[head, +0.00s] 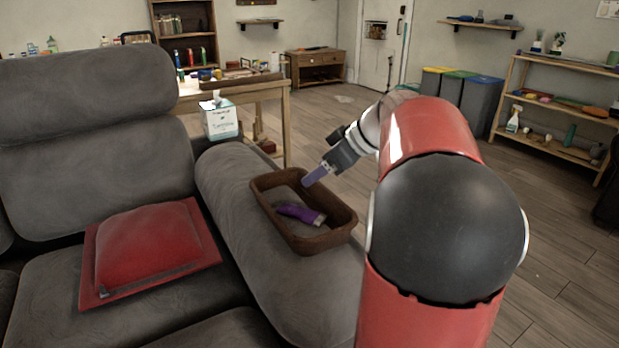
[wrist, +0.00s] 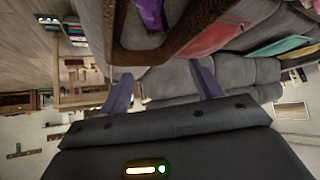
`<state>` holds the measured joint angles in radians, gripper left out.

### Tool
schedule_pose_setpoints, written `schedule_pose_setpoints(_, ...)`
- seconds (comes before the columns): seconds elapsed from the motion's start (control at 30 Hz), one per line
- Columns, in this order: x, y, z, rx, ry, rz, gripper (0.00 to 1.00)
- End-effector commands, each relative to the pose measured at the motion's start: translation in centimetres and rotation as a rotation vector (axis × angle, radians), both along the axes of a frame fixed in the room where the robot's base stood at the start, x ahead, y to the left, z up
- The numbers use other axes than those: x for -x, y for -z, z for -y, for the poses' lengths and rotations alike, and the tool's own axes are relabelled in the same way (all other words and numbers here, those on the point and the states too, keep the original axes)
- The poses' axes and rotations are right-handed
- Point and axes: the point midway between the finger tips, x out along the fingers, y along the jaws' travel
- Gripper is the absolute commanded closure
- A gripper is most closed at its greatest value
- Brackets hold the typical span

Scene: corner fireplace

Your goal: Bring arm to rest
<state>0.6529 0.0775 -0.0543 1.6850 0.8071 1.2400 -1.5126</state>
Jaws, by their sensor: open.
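My gripper (head: 316,175) is above the brown tray's back rim in the head view, reaching from my red arm at the right. In the wrist view my gripper (wrist: 160,88) shows two purple fingers spread apart with nothing between them. The brown tray (head: 271,220) rests on the sofa's grey armrest. A purple object with a pale end (head: 300,213) lies inside the tray, apart from the fingers. The wrist view shows the tray (wrist: 178,45) and part of the purple object (wrist: 151,14) at the top.
A red cushion (head: 150,250) lies on the grey sofa seat. A tissue box (head: 220,121) stands beyond the armrest near a wooden table (head: 262,91) with several items. Bins (head: 480,101) and a wooden shelf (head: 545,150) stand at the right. Open floor lies between.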

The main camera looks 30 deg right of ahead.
Motion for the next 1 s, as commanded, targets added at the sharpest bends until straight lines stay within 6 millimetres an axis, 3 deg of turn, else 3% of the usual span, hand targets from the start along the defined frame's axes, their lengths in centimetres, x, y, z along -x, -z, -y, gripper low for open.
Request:
schedule_pose_setpoints(0.3, 0.9, -1.0, 0.4, -0.001, 0.001, -0.004, 0.35)
schedule_pose_setpoints(0.37, 1.2, -0.9, -0.4, -0.001, 0.006, -0.019, 0.35)
schedule_pose_setpoints(0.47, 2.5, -0.6, -3.5, -0.005, 0.038, -0.082, 0.35)
schedule_pose_setpoints(0.57, 5.3, 0.5, -8.1, -0.001, 0.108, -0.184, 0.35)
schedule_pose_setpoints(0.7, 11.0, 3.0, -14.0, 0.037, 0.25, -0.302, 0.35)
schedule_pose_setpoints(0.83, 16.0, 5.8, -17.1, 0.074, 0.388, -0.335, 0.35)
schedule_pose_setpoints(1.0, 20.4, 8.8, -18.6, 0.092, 0.517, -0.309, 0.35)
